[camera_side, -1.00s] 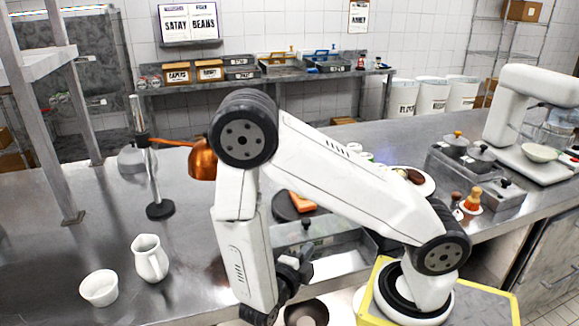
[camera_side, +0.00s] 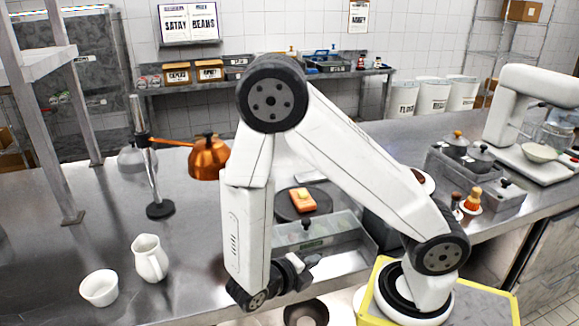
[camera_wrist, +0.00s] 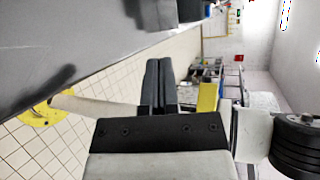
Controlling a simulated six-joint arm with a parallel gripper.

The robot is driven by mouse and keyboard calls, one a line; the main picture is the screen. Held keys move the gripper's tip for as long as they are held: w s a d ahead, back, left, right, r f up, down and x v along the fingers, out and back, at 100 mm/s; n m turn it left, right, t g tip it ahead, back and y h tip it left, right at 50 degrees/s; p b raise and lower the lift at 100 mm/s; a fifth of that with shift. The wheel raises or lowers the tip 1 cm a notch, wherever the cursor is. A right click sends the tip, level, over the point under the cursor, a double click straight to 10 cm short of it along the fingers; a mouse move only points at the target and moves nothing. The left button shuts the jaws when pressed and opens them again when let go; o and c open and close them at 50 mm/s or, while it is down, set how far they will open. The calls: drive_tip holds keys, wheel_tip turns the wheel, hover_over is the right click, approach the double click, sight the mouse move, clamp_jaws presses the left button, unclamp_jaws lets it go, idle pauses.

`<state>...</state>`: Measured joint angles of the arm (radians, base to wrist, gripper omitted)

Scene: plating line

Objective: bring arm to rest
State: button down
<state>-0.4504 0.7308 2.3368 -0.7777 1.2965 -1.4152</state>
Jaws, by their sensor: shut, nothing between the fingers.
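My gripper (camera_side: 308,264) is low in front of the counter in the side view, beside the clear-sided bin (camera_side: 335,245), and points right toward my base. It also shows in the wrist view (camera_wrist: 158,68), where its two dark fingers lie together with nothing between them. My arm is folded, with the elbow high and the forearm hanging down. Whether the fingers touch the bin cannot be told from the side view.
A white jug (camera_side: 150,260) and a white bowl (camera_side: 99,289) stand at left. A heat lamp (camera_side: 208,158) hangs left of my elbow. Orange food lies on a dark round plate (camera_side: 286,206) behind my forearm. A dark bowl (camera_side: 306,314) sits below my gripper.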

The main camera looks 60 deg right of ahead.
drive_tip(key=w+a+r+m+t+y, duration=0.1)
drive_tip(key=m+y, duration=0.3)
drive_tip(key=m, duration=0.6)
drive_tip(key=w+a+r+m+t+y, duration=0.1)
drive_tip(key=w+r+m+t+y, duration=0.1)
drive_tip(key=m, duration=0.8)
drive_tip(key=w+a+r+m+t+y, duration=0.1)
drive_tip(key=w+r+m+t+y, duration=0.1)
drive_tip(key=w+m+t+y, duration=0.2)
drive_tip(key=m+y, duration=0.3)
drive_tip(key=m, duration=0.2)
drive_tip(key=shift+w+a+r+m, duration=0.2)
drive_tip(key=shift+w+m, duration=0.2)
